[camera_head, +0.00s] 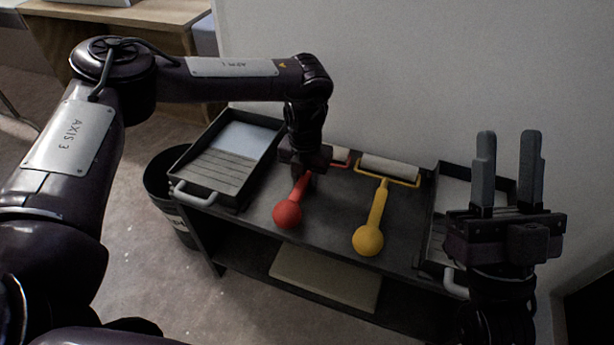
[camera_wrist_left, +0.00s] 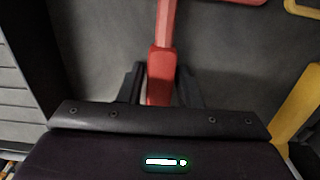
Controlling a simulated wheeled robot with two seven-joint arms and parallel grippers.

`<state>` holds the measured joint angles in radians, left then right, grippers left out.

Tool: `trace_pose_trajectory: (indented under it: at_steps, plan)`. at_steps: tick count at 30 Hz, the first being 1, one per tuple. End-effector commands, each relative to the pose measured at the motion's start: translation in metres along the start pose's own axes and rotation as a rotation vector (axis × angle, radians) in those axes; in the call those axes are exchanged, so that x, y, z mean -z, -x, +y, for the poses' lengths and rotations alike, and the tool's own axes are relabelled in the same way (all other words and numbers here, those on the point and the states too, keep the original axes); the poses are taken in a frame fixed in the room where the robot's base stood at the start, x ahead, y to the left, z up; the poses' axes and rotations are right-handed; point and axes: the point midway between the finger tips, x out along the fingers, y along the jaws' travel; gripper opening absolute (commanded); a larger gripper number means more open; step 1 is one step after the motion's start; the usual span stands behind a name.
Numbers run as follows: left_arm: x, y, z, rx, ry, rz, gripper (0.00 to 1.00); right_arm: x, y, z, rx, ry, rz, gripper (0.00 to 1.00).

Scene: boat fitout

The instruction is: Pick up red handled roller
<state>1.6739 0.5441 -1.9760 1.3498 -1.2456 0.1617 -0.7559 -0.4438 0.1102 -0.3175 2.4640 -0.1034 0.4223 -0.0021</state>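The red handled roller (camera_head: 288,213) lies on the top of a dark cart, its round handle end toward the front. Its white sleeve is partly hidden behind my left arm. My left gripper (camera_head: 303,172) points down over the red handle. In the left wrist view the red handle (camera_wrist_left: 161,75) runs between the two dark fingers of my left gripper (camera_wrist_left: 161,85). The fingers sit close on both sides of the handle; whether they touch it I cannot tell. My right gripper (camera_head: 508,170) is open and empty, fingers up, in front of the cart's right side.
A yellow handled roller (camera_head: 377,212) lies just right of the red one. A paint tray (camera_head: 186,184) stands left on the cart and another tray (camera_head: 428,236) right, partly behind my right gripper. A dark bin (camera_head: 156,182) stands left of the cart. A wall rises behind.

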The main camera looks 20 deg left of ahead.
Motion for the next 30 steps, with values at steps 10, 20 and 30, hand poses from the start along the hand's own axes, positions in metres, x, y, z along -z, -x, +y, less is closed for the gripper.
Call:
trace_pose_trajectory:
  at_steps: [10,20,30]
  plan:
    - [0.000,0.000,0.000,0.000,0.000,0.000,0.00,0.000,0.000,0.000,-0.001,0.000,-0.001,0.36]
    - [0.000,0.005,0.000,0.000,0.000,0.000,0.00,-0.004,-0.001,0.000,0.000,0.000,-0.023,0.36]
    - [-0.001,0.040,0.000,0.002,0.000,-0.003,0.00,-0.072,0.024,-0.002,-0.008,-0.016,-0.372,0.36]
